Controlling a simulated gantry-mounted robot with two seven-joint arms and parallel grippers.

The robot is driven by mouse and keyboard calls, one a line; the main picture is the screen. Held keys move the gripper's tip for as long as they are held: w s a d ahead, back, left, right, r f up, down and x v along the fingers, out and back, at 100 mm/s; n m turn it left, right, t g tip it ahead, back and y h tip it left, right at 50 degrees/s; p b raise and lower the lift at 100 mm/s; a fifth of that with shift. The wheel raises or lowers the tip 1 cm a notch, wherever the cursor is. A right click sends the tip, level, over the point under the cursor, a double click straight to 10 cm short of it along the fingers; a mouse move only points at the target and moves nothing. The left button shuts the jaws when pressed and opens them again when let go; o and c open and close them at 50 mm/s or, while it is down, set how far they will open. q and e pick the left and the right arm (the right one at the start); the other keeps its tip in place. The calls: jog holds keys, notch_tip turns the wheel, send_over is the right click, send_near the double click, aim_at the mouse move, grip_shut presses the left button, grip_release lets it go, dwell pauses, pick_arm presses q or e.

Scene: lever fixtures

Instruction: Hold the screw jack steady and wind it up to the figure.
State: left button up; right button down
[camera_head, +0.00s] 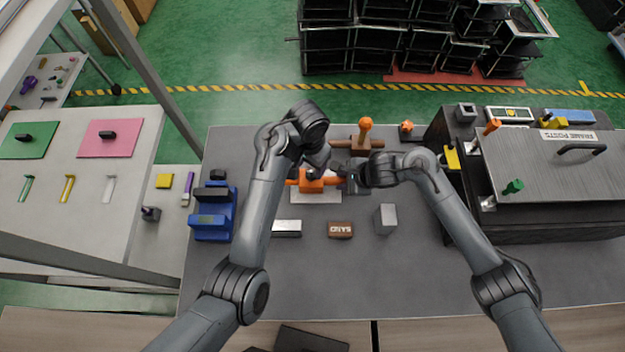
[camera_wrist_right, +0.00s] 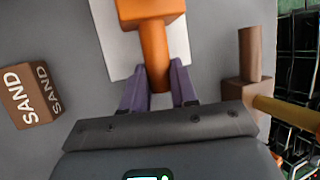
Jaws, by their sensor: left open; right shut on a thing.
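The orange screw jack (camera_head: 311,186) stands on a pale plate (camera_head: 316,198) near the middle of the table. In the right wrist view its orange body (camera_wrist_right: 150,10) is at the top, with an orange bar (camera_wrist_right: 155,50) reaching down from it. My right gripper (camera_wrist_right: 158,72) has its purple fingers on either side of that bar and is shut on it. In the head view my right gripper (camera_head: 350,184) is at the jack's right side. My left gripper (camera_head: 315,163) is open, just above and behind the jack, partly hiding it. No figure is legible on the jack.
A brown SAND block (camera_head: 340,230), a silver block (camera_head: 286,228) and a grey block (camera_head: 386,219) stand in front of the jack. A brown fixture with an orange-knobbed lever (camera_head: 365,125) is behind. A blue stand (camera_head: 213,212) is left; a dark fixture box (camera_head: 550,165) is right.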

dwell(0.3)
jog(key=c, duration=0.8)
grip_release()
jog(key=shift+s, duration=0.1)
jog(key=shift+v, duration=3.95)
